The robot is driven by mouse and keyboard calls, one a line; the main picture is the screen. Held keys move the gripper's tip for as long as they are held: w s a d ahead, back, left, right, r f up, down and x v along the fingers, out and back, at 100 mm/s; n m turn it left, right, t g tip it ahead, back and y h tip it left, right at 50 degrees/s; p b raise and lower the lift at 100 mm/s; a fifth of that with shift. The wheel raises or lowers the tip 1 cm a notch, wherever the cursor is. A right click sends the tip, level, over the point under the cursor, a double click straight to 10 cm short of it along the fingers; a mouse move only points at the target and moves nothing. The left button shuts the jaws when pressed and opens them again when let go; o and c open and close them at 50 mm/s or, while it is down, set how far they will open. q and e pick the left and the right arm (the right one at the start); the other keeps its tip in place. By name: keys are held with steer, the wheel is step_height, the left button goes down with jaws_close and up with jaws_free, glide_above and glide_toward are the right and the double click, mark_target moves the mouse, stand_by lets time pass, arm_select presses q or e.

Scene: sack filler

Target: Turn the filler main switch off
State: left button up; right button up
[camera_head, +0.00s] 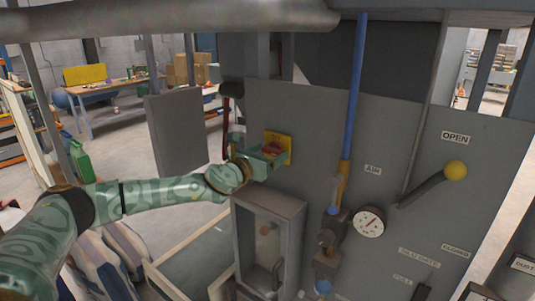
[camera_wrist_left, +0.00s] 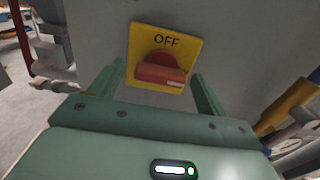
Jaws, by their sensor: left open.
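The main switch is a red rotary knob (camera_wrist_left: 160,70) on a yellow plate (camera_wrist_left: 174,43) marked OFF at its top. The knob lies nearly level, with a white mark at its right end in the left wrist view, not toward the word OFF. In the head view the yellow plate (camera_head: 284,138) sits on the grey filler panel, with the knob (camera_head: 271,148) partly behind my gripper. My left gripper (camera_head: 275,156) is open in front of the plate. In the left wrist view its fingers stand either side of the knob; contact cannot be told. My right gripper is out of view.
Right of the switch are a blue pipe (camera_head: 354,85), a gauge (camera_head: 369,222) and a yellow-knobbed lever (camera_head: 455,171) by the OPEN label. A glass-fronted cabinet (camera_head: 300,207) stands below the switch. A dark red upright part (camera_head: 224,125) is to its left.

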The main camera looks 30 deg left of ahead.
arm_select(q)
steer(key=c, duration=1)
steer(key=shift+n, duration=0.3)
steer(key=n, duration=0.4)
steer(key=shift+n+p, duration=0.3)
steer(key=shift+p, duration=0.1)
steer(key=n+p, duration=0.1)
steer(key=n, duration=0.2)
steer(key=n+p, duration=0.1)
steer(key=n, duration=0.4)
steer(key=shift+p, duration=0.35)
steer(key=shift+n+p, duration=1.05)
steer(key=shift+n, duration=1.25)
